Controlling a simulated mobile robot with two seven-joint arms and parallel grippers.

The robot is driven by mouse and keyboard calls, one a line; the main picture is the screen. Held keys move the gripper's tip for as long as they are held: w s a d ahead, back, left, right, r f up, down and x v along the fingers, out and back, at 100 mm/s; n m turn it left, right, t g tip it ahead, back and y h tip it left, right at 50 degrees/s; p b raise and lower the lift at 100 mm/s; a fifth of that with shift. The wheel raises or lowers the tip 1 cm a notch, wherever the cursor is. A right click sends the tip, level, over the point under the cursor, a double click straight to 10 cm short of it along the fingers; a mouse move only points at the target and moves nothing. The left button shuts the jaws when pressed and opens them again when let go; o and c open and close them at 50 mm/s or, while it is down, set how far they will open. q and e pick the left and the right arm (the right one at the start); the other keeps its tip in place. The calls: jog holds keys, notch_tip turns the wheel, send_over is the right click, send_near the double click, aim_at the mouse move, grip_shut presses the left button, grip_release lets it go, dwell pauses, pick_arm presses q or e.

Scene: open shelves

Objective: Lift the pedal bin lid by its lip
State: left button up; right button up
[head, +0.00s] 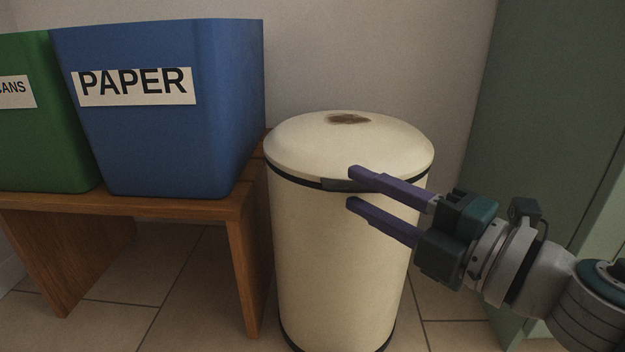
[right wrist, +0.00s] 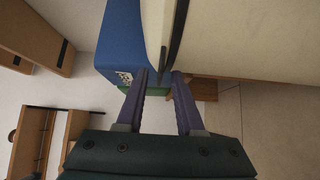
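The cream pedal bin (head: 335,260) stands upright on the floor. Its domed lid (head: 300,140) is down, with a black band under its rim and a brown patch on top. A dark lip (head: 335,185) sticks out at the lid's front edge. My right gripper (head: 352,188) is open in front of the lip, one purple finger above it and one below. In the right wrist view the lip (right wrist: 164,56) lies in line with the gap between the fingertips (right wrist: 161,74). I cannot tell whether a finger touches it. My left gripper is not in view.
A wooden bench (head: 180,208) left of the bin carries a blue PAPER box (head: 160,140) and a green box (head: 45,150). A green panel (head: 540,110) stands at the right. Tiled floor (head: 190,300) shows under the bench.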

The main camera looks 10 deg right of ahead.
grip_shut()
dwell(1.4)
